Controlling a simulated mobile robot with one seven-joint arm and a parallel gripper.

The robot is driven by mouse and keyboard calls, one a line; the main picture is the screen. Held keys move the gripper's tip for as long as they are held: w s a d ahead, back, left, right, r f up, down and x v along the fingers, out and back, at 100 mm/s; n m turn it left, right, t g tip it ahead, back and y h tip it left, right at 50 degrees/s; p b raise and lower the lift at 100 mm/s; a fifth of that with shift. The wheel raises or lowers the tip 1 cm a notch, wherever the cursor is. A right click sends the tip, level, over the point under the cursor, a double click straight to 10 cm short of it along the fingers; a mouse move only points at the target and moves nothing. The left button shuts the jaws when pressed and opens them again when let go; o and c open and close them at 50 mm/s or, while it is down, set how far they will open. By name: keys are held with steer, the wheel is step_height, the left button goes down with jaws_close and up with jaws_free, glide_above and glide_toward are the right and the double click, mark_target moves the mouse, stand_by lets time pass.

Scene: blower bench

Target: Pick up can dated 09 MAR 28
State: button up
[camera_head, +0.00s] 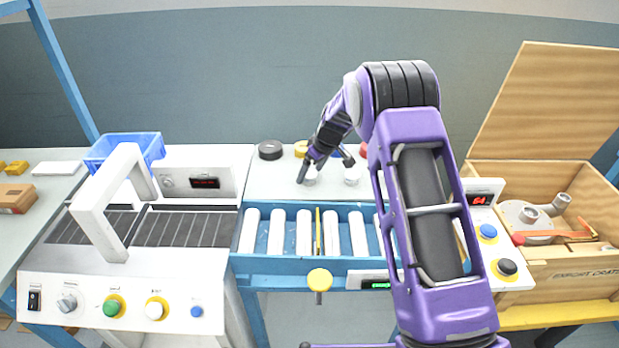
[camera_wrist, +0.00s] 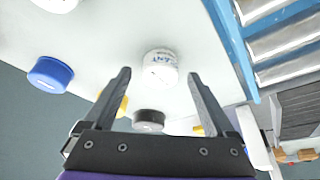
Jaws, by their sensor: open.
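My gripper (camera_head: 325,171) is open above the white bench top behind the roller conveyor. In the wrist view its two fingers (camera_wrist: 159,76) point toward a white can (camera_wrist: 160,68) with small dark print on it. This can appears between the fingertips, and I cannot tell whether it is between them in depth. The print is too small to read as a date. In the head view one white can (camera_head: 310,176) is by the left fingertip and another white can (camera_head: 352,176) is to the right. A white can (camera_wrist: 57,4) is cut off at the top left of the wrist view.
Behind stand a black-topped (camera_head: 270,150), a yellow-topped (camera_head: 301,148), a blue-topped (camera_head: 336,153) and a red-topped can (camera_head: 364,151). The blue-framed roller conveyor (camera_head: 262,264) is in front. A machine with a white arch (camera_head: 109,200) is left; an open wooden crate (camera_head: 560,268) is right.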

jaws_close()
stand_by(0.5)
